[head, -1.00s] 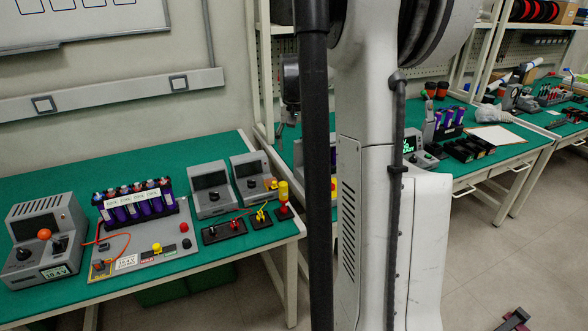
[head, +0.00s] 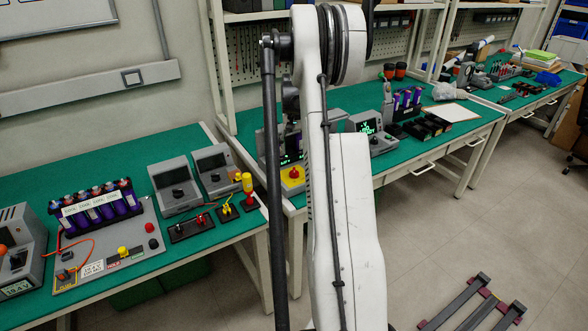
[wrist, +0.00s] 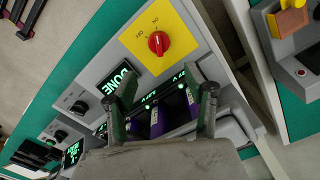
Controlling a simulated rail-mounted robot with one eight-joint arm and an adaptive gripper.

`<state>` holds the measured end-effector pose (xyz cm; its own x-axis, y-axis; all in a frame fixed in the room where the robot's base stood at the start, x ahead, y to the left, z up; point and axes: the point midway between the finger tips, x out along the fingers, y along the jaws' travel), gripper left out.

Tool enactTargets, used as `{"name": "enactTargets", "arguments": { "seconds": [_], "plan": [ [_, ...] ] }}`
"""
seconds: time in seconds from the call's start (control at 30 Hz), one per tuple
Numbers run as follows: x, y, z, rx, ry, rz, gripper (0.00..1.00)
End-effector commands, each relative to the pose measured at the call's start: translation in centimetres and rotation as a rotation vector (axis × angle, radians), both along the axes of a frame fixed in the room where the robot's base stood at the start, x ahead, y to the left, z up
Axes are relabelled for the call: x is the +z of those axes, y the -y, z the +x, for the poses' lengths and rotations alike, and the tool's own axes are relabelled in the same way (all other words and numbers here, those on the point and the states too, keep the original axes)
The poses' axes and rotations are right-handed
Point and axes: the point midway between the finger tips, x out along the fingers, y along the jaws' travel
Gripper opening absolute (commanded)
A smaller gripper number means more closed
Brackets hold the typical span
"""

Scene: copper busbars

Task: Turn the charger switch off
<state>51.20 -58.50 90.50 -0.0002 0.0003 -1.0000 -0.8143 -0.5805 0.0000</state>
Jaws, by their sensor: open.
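The charger is a grey console (wrist: 185,68) in the wrist view, with a yellow panel (wrist: 140,30) bearing a red rotary switch (wrist: 159,43). Small marks sit beside the switch; I cannot tell its setting for sure. A green-lit display (wrist: 117,77) reads DONE. Purple cells (wrist: 172,113) sit in the charger's bay below lit green readouts. My gripper (wrist: 163,100) is open and empty, its two fingers over the bay, apart from the switch in the picture. In the head view the yellow panel (head: 293,175) shows beside my arm, which hides much of the charger and my gripper.
Another grey unit with a green display (head: 366,125) stands right of the charger. Dark holders (head: 430,127) and a white sheet (head: 449,112) lie farther along. A left bench carries a cell rack (head: 97,209) and meters (head: 175,187). The floor at right has dark rails (head: 470,305).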

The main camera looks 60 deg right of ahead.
Motion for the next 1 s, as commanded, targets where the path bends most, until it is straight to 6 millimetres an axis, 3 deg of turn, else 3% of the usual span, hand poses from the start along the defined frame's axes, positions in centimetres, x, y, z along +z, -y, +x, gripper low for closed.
{"name": "enactTargets", "arguments": {
  "seconds": [0.3, 0.5, 0.93, 1.0],
  "plan": [
    [-5.9, 0.0, 0.0, 0.001, 0.0, 0.0, 0.49],
    [-8.3, 0.0, 0.0, 0.001, 0.0, 0.0, 0.49],
    [-9.3, 0.0, 0.0, 0.001, 0.0, 0.0, 0.49],
    [-9.3, 0.0, 0.0, 0.001, 0.0, 0.0, 0.42]
  ]
}}
